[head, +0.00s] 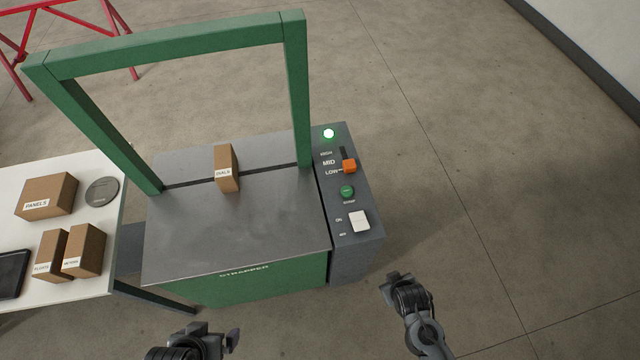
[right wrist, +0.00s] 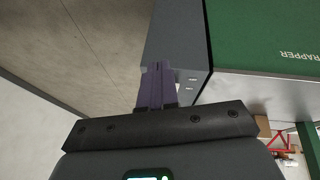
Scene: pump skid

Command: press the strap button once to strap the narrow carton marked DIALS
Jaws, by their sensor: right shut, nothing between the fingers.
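The narrow brown carton marked DIALS (head: 227,168) stands upright on the strapper's grey top (head: 235,225), at the dark slot under the green arch. No strap shows around it. The round green strap button (head: 347,191) sits on the grey control panel (head: 352,254), between the orange slider and the white switch. My right gripper (head: 393,280) is shut and empty, in front of the panel's near end and apart from the button. Its purple fingers (right wrist: 157,88) show together in the right wrist view. My left gripper (head: 214,338) is at the bottom edge; its jaw gap is unclear.
A green lamp (head: 329,133) is lit. The orange slider knob (head: 349,166) is at the lower end of its slot, near LOW. A white rocker switch (head: 360,221) is close below the button. The green arch (head: 170,50) rises over the top. A white table (head: 95,219) holds other cartons.

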